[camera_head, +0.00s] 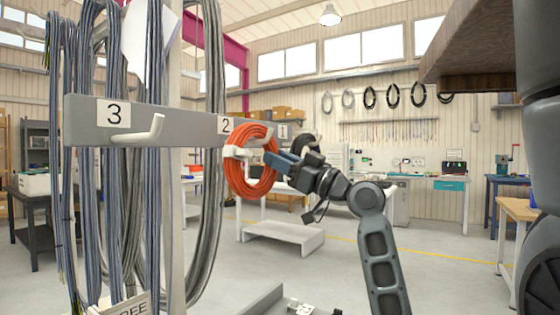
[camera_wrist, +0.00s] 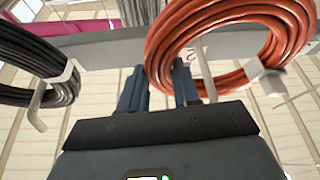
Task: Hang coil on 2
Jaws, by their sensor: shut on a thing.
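The orange coil (camera_head: 262,182) is upright in front of the grey bar (camera_head: 185,127), just below the label 2 (camera_head: 226,125). My gripper (camera_head: 277,161) reaches in from the right and is shut on the coil's right side. In the wrist view the fingers (camera_wrist: 160,88) stand on either side of the orange coil's (camera_wrist: 222,20) left edge. A white hook-like piece (camera_head: 236,152) shows at the coil's left side. I cannot tell whether the coil's ring is around hook 2 or only beside it.
The hook under label 3 (camera_head: 140,134) is bare. A black coil (camera_wrist: 30,60) hangs beside the gripper, near label 1 (camera_head: 283,131). Long grey and blue cable bundles (camera_head: 90,170) hang around the bar's left part. A low white platform (camera_head: 285,232) stands behind.

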